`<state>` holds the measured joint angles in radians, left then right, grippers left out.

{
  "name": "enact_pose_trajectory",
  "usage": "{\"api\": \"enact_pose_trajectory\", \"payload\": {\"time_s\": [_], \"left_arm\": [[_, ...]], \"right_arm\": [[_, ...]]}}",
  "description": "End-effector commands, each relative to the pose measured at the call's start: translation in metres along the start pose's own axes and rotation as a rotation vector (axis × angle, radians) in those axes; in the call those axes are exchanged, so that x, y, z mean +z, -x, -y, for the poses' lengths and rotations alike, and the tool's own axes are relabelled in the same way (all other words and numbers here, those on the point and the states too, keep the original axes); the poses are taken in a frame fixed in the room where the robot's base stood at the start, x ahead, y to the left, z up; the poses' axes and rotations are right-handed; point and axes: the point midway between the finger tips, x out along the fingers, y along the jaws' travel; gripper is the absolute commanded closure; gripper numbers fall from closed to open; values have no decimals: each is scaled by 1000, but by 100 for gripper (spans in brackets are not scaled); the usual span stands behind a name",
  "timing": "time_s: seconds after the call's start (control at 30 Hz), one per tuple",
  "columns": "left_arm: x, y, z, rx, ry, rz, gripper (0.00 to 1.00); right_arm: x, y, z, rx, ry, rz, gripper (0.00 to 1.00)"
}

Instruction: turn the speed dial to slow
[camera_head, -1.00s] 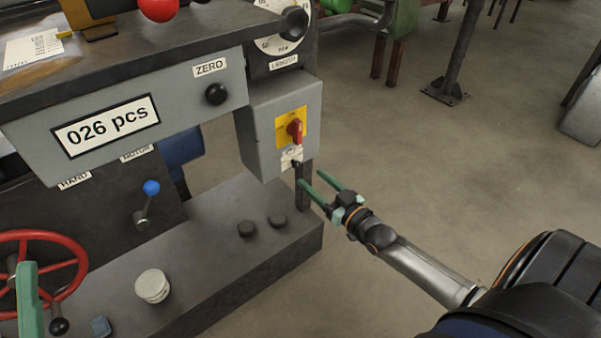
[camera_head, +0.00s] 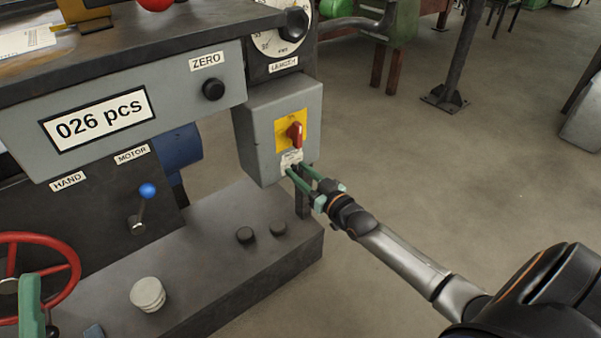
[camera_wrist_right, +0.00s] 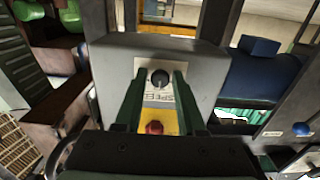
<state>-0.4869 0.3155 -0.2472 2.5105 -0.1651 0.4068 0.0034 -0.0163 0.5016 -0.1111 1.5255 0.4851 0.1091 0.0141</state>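The speed dial (camera_wrist_right: 159,77) is a small black knob on the front of a grey box (camera_head: 262,140), beside a white label reading SPEED (camera_wrist_right: 160,99). My right gripper (camera_head: 297,169) is at the lower front of this box. In the right wrist view its two green fingers (camera_wrist_right: 159,85) stand apart on either side of the dial, with gaps visible, so it is open. Its fingers hide the dial in the head view, and the dial's setting cannot be read. A green finger of my left gripper (camera_head: 31,305) shows at the lower left; its opening cannot be seen.
A red rotary switch (camera_head: 294,133) on a yellow plate sits just above the label. A black ZERO knob (camera_head: 213,89), a blue-tipped lever (camera_head: 147,191) and a red handwheel (camera_head: 60,262) are to the left. Open floor (camera_head: 400,180) lies to the right.

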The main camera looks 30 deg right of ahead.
Motion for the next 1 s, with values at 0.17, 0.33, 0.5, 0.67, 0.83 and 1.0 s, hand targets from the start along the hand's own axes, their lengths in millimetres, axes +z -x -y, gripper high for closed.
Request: {"api": "enact_pose_trajectory", "payload": {"time_s": [0.17,0.33,0.5,0.67,0.83,1.0], "left_arm": [[0,0,0,1,0,-1,50],[0,0,0,1,-1,-2,50],[0,0,0,0,-1,-2,50],[-1,0,0,0,-1,-2,50],[-3,-3,1,-1,-3,-3,50],[-9,-9,4,-4,-13,-7,50]], "right_arm": [[0,0,0,0,0,0,82],[0,0,0,0,0,0,100],[0,0,0,0,0,0,100],[0,0,0,1,3,0,100],[-1,0,0,1,33,2,100],[-2,0,0,0,112,1,100]]}}
